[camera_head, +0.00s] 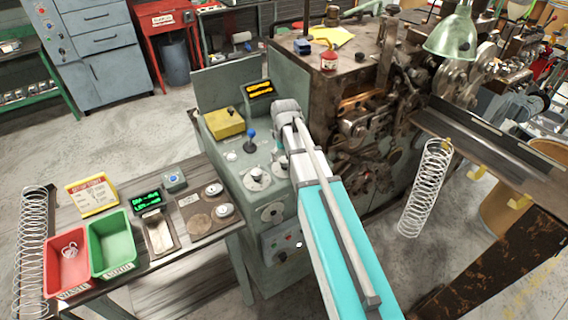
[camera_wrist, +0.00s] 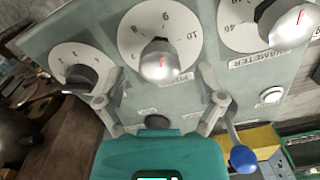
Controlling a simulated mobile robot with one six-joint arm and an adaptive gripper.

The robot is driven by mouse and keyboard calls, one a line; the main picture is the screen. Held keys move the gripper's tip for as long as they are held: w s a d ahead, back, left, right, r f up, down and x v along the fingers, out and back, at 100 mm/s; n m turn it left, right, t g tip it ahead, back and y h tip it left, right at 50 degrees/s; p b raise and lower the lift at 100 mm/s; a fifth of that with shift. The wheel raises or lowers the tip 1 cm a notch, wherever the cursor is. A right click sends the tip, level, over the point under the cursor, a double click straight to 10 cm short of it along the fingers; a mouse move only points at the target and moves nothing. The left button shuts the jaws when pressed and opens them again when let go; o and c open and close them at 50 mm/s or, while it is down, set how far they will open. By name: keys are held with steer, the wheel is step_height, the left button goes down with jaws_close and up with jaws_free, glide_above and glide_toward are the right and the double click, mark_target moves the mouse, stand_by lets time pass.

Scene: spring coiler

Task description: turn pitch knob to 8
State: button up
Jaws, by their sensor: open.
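The control panel (camera_head: 262,195) of the green machine has several round dials; my arm hides part of it in the head view. In the wrist view, a silver knob (camera_wrist: 160,60) with a red mark sits in the middle of a white numbered dial (camera_wrist: 137,42). The label below this dial is partly readable, so I cannot be sure it says pitch.
A dark knob on a smaller dial (camera_wrist: 76,55) is at left, and the diameter knob (camera_wrist: 288,24) at right. A blue-ball lever (camera_wrist: 243,158) stands close to the right finger. A yellow box (camera_head: 224,123) lies on the panel top. A bench with red and green trays (camera_head: 110,240) is at left.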

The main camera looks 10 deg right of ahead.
steer(key=shift+f+b, duration=0.3)
steer(key=shift+f, duration=0.25)
steer(key=c, duration=1)
steer(key=shift+a, duration=0.3)
steer(key=shift+c, duration=0.7)
steer(key=shift+d, duration=0.25)
